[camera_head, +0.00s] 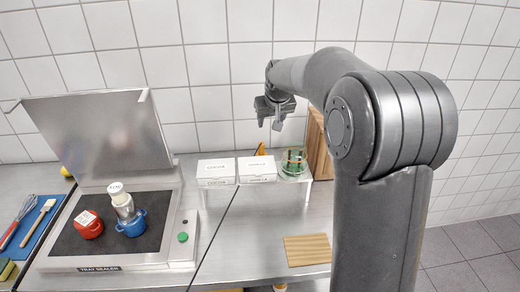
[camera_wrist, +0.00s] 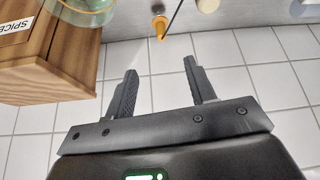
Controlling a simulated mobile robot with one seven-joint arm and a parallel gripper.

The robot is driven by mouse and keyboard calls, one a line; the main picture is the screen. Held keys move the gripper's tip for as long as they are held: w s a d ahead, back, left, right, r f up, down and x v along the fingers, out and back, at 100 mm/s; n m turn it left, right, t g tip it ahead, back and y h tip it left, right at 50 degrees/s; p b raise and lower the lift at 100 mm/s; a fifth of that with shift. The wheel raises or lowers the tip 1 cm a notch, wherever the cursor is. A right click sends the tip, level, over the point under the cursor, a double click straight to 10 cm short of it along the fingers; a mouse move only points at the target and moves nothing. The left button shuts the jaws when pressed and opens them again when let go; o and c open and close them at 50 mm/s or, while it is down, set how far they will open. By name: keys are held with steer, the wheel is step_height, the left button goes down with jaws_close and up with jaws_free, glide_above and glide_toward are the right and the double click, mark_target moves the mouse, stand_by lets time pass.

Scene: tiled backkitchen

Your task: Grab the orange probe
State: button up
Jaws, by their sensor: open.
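The orange probe (camera_head: 260,149) shows in the head view as a small orange piece just behind the white boxes, near the tiled wall; its lower part is hidden. In the wrist view, the orange probe (camera_wrist: 160,27) shows at the top middle, with a thin dark rod beside it. My gripper (camera_head: 270,122) is above and slightly right of the probe in the head view. In the wrist view my gripper (camera_wrist: 160,72) has its two fingers well apart with nothing between them. The probe lies beyond the fingertips, roughly in line with the gap, and is apart from them.
Two white boxes (camera_head: 216,170) and a glass bowl (camera_head: 293,164) with green and red contents stand on a low shelf. A wooden box (camera_wrist: 50,65) labelled SPICE is left of the fingers in the wrist view. A tray sealer (camera_head: 110,262) stands at left. Tiled wall behind.

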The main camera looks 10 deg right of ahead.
glide_above(262, 145)
step_height(262, 145, down, 13)
steer(key=shift+y, duration=0.3)
steer(key=f, duration=0.5)
steer(key=shift+s+d+f, duration=0.1)
steer(key=shift+s+f, duration=0.1)
steer(key=shift+f, duration=0.1)
steer(key=x, duration=0.4)
steer(key=shift+s+f, duration=0.2)
steer(key=shift+f, duration=0.25)
steer(key=shift+c, duration=0.5)
steer(key=c, duration=0.9)
steer(key=shift+c, duration=0.4)
steer(key=shift+r, duration=0.15)
